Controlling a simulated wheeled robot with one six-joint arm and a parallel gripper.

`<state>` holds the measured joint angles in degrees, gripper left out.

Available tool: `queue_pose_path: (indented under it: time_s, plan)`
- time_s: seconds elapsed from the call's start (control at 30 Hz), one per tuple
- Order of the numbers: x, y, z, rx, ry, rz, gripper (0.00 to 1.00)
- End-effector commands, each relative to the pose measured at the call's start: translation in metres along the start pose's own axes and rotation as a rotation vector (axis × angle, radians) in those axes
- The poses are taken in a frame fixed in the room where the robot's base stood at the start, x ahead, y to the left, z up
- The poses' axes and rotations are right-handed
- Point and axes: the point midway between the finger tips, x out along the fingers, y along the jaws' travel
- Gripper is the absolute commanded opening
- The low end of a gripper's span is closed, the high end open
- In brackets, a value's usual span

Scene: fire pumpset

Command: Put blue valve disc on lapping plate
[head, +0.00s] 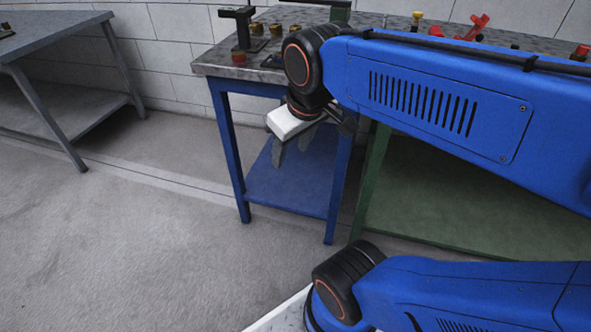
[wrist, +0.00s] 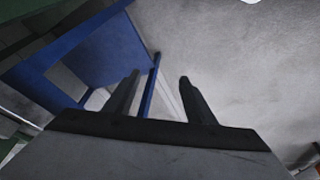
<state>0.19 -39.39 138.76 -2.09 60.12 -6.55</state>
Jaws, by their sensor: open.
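My gripper (head: 291,148) hangs in front of the blue-framed bench, below the level of its top, with its fingers pointing down. In the wrist view my gripper (wrist: 158,78) is open, with nothing between its two dark fingers. I cannot make out a blue valve disc in either view. I cannot identify the lapping plate either; my arm covers part of the bench top.
The blue bench (head: 215,68) carries a black stand (head: 243,30), a small red piece (head: 238,58) and several brass-coloured parts (head: 276,30). A green bench (head: 371,180) adjoins it on the right, with a red valve-like part (head: 472,28) above. A grey table (head: 60,32) stands left. Floor between is clear.

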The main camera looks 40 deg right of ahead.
Motion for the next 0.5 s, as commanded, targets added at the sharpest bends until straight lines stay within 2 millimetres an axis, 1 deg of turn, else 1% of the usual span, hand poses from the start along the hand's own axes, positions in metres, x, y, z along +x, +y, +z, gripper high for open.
queue_pose_path:
  time_s: [0.03,0.1,0.2,0.3,0.5]
  plan:
    - [0.007,-0.004,0.013,0.032,0.017,-0.007,0.50]
    - [0.015,-0.009,0.024,0.073,0.035,-0.017,0.50]
    - [0.023,-0.013,0.034,0.111,0.051,-0.025,0.50]
    - [0.026,-0.015,0.038,0.127,0.058,-0.029,0.50]
    - [0.027,-0.015,0.038,0.129,0.059,-0.029,0.50]
